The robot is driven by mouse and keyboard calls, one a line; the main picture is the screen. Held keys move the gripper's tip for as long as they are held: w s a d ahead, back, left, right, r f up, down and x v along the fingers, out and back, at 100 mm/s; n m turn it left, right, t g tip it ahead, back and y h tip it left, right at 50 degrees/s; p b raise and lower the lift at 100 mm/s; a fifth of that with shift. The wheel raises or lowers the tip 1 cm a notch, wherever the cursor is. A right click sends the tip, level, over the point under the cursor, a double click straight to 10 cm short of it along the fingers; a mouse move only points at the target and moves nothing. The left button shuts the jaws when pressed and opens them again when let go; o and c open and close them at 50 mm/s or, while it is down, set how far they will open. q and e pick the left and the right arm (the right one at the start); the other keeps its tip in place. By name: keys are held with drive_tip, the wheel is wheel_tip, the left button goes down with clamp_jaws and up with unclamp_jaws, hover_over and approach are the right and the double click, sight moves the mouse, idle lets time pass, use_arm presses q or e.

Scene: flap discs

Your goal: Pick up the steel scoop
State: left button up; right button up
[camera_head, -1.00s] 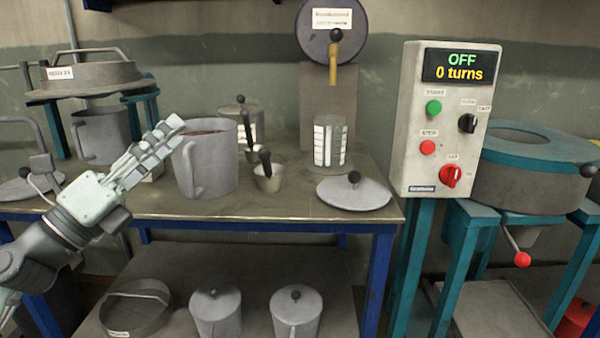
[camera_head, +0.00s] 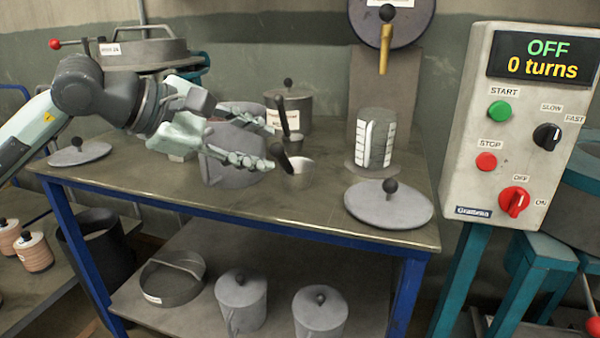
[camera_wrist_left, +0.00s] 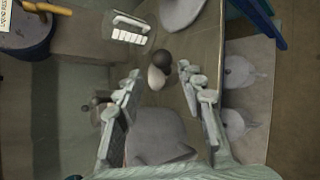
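A small steel scoop (camera_head: 299,174) with a dark handle (camera_head: 283,158) stands on the bench. No grip on anything shows. In the left wrist view the open fingers (camera_wrist_left: 160,86) have a dark round handle end (camera_wrist_left: 163,57) between and just beyond their tips. My right gripper is not in view.
A large grey pot (camera_head: 222,172) stands partly hidden behind my left gripper. A labelled canister (camera_head: 292,108), a white-striped cylinder (camera_head: 374,140) and a round lid (camera_head: 388,206) stand nearby. The control box (camera_head: 520,120) is at the right. The bench front (camera_head: 250,205) is clear.

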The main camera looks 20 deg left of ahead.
sight(281, 164)
use_arm(q)
drive_tip(key=p+x, duration=0.1)
drive_tip(key=x, duration=0.4)
drive_tip(key=shift+d+f, duration=0.1)
drive_tip(key=shift+f, duration=0.25)
drive_tip(key=shift+s, duration=0.1)
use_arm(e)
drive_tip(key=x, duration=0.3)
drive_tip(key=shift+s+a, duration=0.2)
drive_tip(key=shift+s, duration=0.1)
use_arm(q)
drive_tip(key=shift+c, duration=0.3)
clamp_jaws()
